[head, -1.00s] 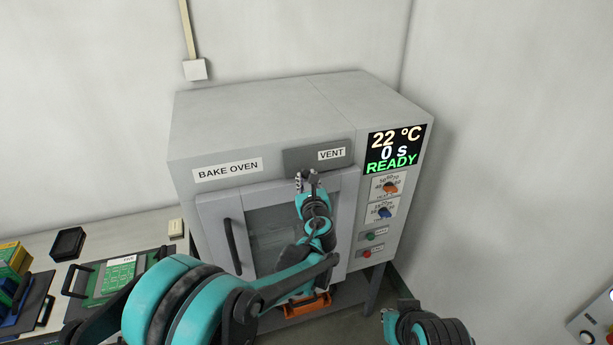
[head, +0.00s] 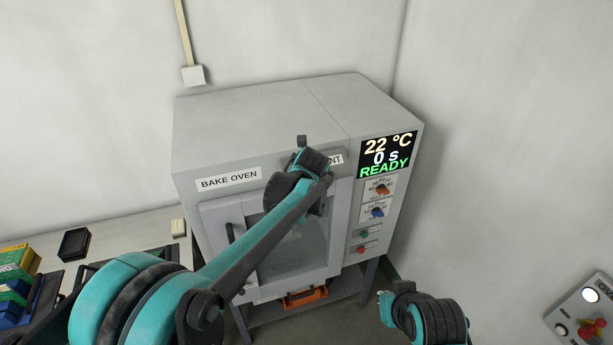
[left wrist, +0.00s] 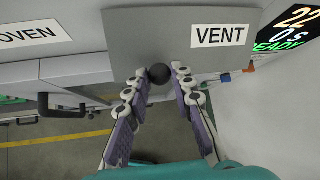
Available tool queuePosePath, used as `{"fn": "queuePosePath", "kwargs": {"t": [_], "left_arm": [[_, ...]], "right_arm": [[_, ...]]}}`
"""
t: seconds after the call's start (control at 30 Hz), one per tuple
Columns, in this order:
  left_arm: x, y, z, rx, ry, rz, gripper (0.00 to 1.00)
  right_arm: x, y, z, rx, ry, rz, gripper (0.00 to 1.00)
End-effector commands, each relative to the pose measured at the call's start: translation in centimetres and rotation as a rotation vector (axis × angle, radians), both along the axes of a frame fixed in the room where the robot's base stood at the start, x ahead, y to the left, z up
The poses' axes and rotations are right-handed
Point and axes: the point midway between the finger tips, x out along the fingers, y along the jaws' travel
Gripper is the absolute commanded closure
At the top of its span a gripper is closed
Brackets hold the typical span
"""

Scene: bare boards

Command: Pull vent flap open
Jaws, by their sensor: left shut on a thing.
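The vent flap is a grey plate with a VENT label on the upper front of the bake oven. In the head view my left wrist covers most of it, and only its right end (head: 336,159) shows. The left wrist view shows the flap (left wrist: 150,35) with a round black knob (left wrist: 160,74) at its lower edge. My left gripper (left wrist: 160,82) is shut on this knob, one finger on each side. How far the flap is tilted is hard to tell. My right gripper (head: 384,302) is low, right of the oven, its fingers too small to judge.
The bake oven (head: 260,125) has a closed windowed door below the flap. Its display (head: 387,154) reads 22 °C, 0 s, READY, with knobs and buttons beneath. A bench (head: 140,228) with trays stands at the left. A wall rises close behind the oven.

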Motion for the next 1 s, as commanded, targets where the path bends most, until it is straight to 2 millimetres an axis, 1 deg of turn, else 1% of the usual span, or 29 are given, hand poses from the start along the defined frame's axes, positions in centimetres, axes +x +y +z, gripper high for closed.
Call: {"fn": "queuePosePath", "kwargs": {"t": [0.03, 0.17, 0.67, 0.7, 0.73, 0.77, 1.0], "left_arm": [[0.23, 0.01, 0.52, 0.001, -0.009, -0.003, 1.00], [0.26, 0.00, 0.78, 0.001, -0.011, -0.002, 1.00], [0.32, 0.02, 0.91, 0.002, -0.013, -0.001, 1.00], [0.32, 0.02, 0.92, 0.001, -0.013, -0.002, 0.67], [0.32, 0.01, 0.91, 0.001, -0.013, -0.002, 0.59], [0.30, 0.01, 0.89, 0.002, -0.012, -0.002, 0.56], [0.20, -0.01, 0.78, 0.001, -0.009, -0.001, 0.56]], "right_arm": [[0.00, 0.00, 0.17, 0.000, 0.000, 0.000, 1.00], [-0.01, 0.00, 0.27, 0.000, 0.000, 0.000, 1.00], [0.00, 0.00, 0.31, 0.000, 0.000, 0.000, 1.00], [0.00, 0.00, 0.31, 0.000, 0.000, 0.000, 1.00], [0.00, 0.00, 0.31, 0.000, 0.000, 0.000, 1.00], [0.00, 0.00, 0.31, 0.000, 0.000, 0.000, 1.00], [0.00, 0.00, 0.29, 0.000, 0.000, 0.000, 1.00]]}}
